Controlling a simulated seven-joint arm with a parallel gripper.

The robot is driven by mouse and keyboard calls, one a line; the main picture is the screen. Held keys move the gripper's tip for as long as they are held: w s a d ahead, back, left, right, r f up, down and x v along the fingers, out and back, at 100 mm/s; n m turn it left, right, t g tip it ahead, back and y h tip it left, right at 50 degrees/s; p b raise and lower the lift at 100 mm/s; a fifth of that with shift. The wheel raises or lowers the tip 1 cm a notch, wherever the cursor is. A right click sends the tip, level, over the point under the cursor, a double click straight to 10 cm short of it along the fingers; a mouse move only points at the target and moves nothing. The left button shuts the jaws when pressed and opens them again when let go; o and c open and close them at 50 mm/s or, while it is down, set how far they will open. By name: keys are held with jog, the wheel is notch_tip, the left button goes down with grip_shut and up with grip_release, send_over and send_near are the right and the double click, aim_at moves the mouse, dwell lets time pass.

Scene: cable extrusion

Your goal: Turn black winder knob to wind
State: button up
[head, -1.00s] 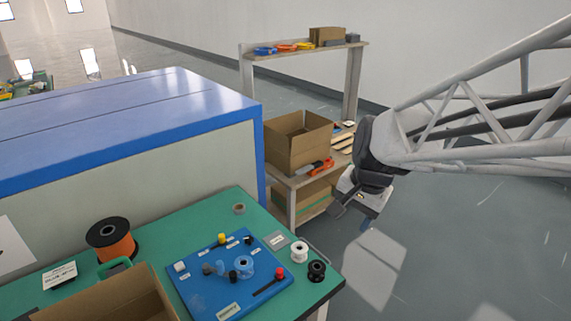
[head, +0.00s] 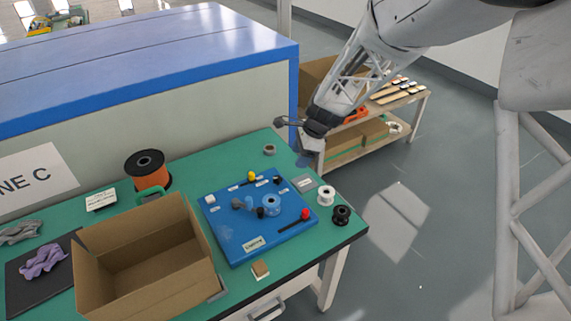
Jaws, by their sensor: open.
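A blue board (head: 236,250) lies on the green bench. A second small black knob (head: 277,180) sits near the board's back right. My gripper (head: 294,141) is open and empty, above and behind the board's back right corner, apart from both knobs. The labels on the board are too small to read.
The board also has a yellow knob (head: 252,175) and a red-tipped lever (head: 304,215). White (head: 326,195) and black (head: 341,215) spools stand at its right. An open cardboard box (head: 90,253) and an orange spool (head: 152,179) stand left. A shelf (head: 420,99) is behind.

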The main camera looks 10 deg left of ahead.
jog(key=m, duration=0.1)
send_near(278, 178)
jog(key=f, duration=0.1)
jog(key=shift+w+a, duration=0.1)
jog(key=shift+a, duration=0.05)
jog(key=shift+f, duration=0.15)
jog(key=shift+x, duration=3.8)
jog(key=c, duration=0.9)
jog(key=shift+o, duration=0.2)
